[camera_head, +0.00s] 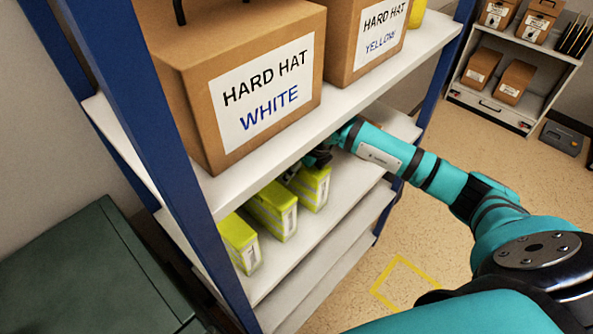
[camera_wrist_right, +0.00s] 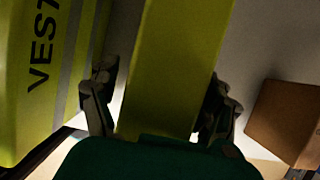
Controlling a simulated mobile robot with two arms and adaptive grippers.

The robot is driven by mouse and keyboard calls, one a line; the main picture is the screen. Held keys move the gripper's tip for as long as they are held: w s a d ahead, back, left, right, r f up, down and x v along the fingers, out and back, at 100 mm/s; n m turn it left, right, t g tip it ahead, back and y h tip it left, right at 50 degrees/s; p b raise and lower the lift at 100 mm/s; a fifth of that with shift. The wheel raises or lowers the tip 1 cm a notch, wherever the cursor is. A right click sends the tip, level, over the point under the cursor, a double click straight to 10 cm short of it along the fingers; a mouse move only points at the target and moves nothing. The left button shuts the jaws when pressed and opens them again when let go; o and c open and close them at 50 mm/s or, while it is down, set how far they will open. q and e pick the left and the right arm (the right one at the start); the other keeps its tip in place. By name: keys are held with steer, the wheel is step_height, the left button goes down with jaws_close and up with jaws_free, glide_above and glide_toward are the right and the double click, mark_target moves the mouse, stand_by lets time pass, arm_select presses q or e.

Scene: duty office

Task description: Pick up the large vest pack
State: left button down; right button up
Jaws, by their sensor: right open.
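Several yellow-green vest packs stand in a row on the shelf below the boxes: a near one (camera_head: 239,242), a middle one (camera_head: 272,210) and a far one (camera_head: 313,188). Their size labels are too small to read, so I cannot tell which is the large one. My right gripper (camera_head: 306,168) is at the far pack, partly hidden by the upper shelf. In the right wrist view my right gripper (camera_wrist_right: 161,100) is open, with a finger on each side of a yellow pack (camera_wrist_right: 172,60). Another pack, printed "VEST" (camera_wrist_right: 35,80), stands to its left. My left gripper is out of view.
Boxes marked "HARD HAT WHITE" (camera_head: 262,95) and "HARD HAT YELLOW" (camera_head: 375,40) stand on the shelf above. A blue post (camera_head: 165,150) is at the rack's left. A brown box (camera_wrist_right: 285,122) lies right of the gripper. Floor (camera_head: 440,225) is open at right.

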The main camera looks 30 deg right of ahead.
steer(key=c, duration=1.4)
steer(key=shift+o, duration=0.2)
steer(key=shift+d, duration=0.1)
